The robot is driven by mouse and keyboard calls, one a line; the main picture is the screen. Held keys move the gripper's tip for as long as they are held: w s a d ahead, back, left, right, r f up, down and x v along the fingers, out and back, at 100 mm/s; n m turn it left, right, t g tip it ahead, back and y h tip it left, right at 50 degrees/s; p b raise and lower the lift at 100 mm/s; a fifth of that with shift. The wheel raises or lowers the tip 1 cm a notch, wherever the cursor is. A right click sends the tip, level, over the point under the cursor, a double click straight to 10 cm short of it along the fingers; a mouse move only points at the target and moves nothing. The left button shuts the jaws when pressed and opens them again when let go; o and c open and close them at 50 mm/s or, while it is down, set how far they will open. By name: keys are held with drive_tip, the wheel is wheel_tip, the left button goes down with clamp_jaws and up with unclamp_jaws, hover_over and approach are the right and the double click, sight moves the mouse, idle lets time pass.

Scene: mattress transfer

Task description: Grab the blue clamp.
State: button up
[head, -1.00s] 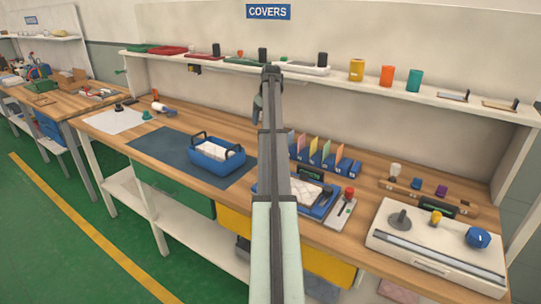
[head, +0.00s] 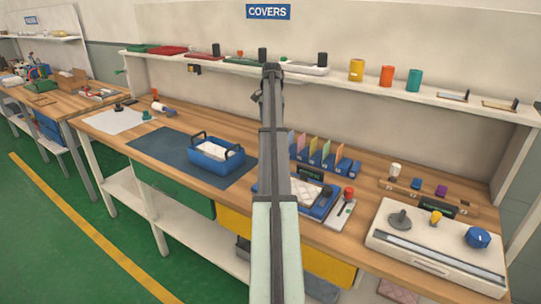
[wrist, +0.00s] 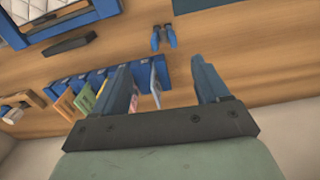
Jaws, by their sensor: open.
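The blue clamp (wrist: 164,39) is a small two-legged piece with a dark top, lying on the wooden bench in the wrist view. It sits between and beyond my fingertips, apart from them. I cannot make it out in the head view, where my arm covers that part of the bench. My gripper (wrist: 161,64) is open, with two blue fingers spread apart and nothing clearly held between them. In the head view the gripper is mostly hidden behind my arm.
A blue rack with coloured cards (wrist: 88,82) lies close by my left finger in the wrist view; it also shows in the head view (head: 346,166). A blue tray with a white quilted pad (wrist: 112,8) is near. Bare wood (wrist: 250,45) lies right of the clamp.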

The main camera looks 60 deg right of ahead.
wheel_tip(320, 180, down, 8)
drive_tip(key=shift+f, duration=0.2)
drive_tip(key=shift+w+d+f, duration=0.1)
drive_tip(key=shift+w+f, duration=0.05)
drive_tip(key=shift+f, duration=1.2)
drive_tip(key=shift+w+f, duration=0.15)
drive_tip(key=shift+f, duration=1.15)
drive_tip(key=shift+c, duration=0.2)
drive_tip(key=c, duration=1.1)
